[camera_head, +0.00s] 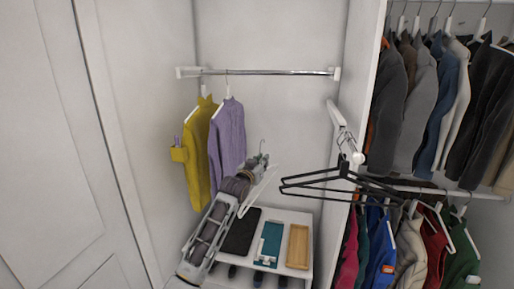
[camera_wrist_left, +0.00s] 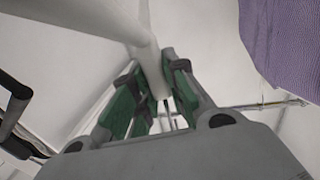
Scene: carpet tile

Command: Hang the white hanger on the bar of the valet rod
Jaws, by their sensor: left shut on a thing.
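My left gripper (camera_head: 250,174) is shut on the white hanger (camera_head: 259,191). Its hook points up, and it is in front of the purple sweater's right side. In the left wrist view the white hanger (camera_wrist_left: 150,58) passes between the green finger pads of the left gripper (camera_wrist_left: 158,85). A short white rod (camera_head: 339,119), apparently the valet rod, comes out from the right panel with a rounded end. Black hangers (camera_head: 335,180) hang at it. The white hanger is to the left of this rod, apart from it and lower. My right gripper is not in view.
A chrome closet bar (camera_head: 268,72) carries a yellow sweater (camera_head: 197,150) and a purple sweater (camera_head: 227,138). Below is a white shelf (camera_head: 289,216) with a dark board, a teal item and a wooden tray (camera_head: 298,246). Clothes fill the right compartment.

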